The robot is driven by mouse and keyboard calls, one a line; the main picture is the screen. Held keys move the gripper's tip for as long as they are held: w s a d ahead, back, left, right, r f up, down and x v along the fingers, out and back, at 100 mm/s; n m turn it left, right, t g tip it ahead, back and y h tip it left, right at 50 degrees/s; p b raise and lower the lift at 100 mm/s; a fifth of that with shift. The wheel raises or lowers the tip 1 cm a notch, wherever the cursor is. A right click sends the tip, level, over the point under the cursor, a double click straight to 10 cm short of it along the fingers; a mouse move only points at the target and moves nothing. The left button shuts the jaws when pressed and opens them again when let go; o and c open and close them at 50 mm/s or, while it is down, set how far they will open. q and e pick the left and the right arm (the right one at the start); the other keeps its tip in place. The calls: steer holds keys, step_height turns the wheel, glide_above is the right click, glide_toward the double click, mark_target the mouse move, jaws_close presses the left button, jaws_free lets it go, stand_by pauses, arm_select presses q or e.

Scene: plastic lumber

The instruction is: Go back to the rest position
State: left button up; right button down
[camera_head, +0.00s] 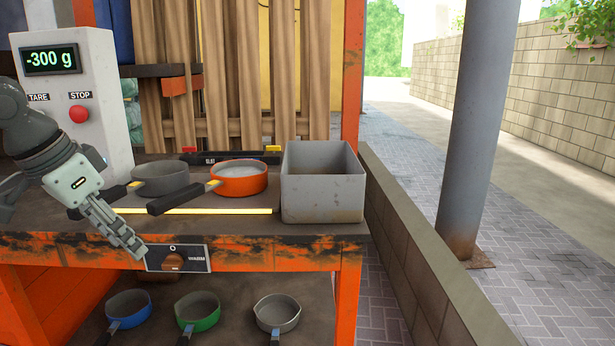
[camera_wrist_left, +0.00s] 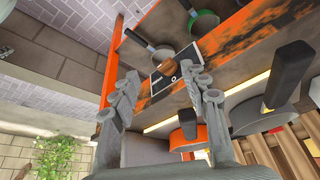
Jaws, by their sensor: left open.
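My left gripper (camera_head: 136,248) hangs in front of the workbench's front edge at the left, fingers pointing down and to the right, near the control panel. In the left wrist view its two fingers (camera_wrist_left: 160,80) stand apart with nothing between them. The orange workbench (camera_head: 310,247) has a dark, worn top. On it stand a grey pan (camera_head: 160,178), an orange pan (camera_head: 238,179) with pale contents, and a grey metal bin (camera_head: 322,205). My right gripper is in neither view.
A scale housing (camera_head: 75,75) with a display reading -300 g and a red stop button stands at the left. Blue (camera_head: 128,308), green (camera_head: 197,311) and grey (camera_head: 277,313) pans sit on the lower shelf.

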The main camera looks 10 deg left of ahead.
arm_select(q)
steer(key=w+d+f, duration=0.1)
steer(key=d+f, duration=0.2)
steer(key=f, duration=0.9)
steer(key=d+f, duration=0.2)
steer(key=f, duration=1)
steer(key=s+d+f+n+y+p, duration=0.1)
steer(key=s+d+f, duration=0.2)
steer(key=s+f, duration=0.4)
steer(key=s+d+f+n+g+y, duration=0.1)
steer(key=s+d+f, duration=0.2)
steer(key=s+f, duration=0.5)
step_height(320, 180, down, 7)
steer(key=shift+r+y+p, duration=0.1)
steer(key=shift+y+p, duration=0.2)
steer(key=shift+p, duration=0.1)
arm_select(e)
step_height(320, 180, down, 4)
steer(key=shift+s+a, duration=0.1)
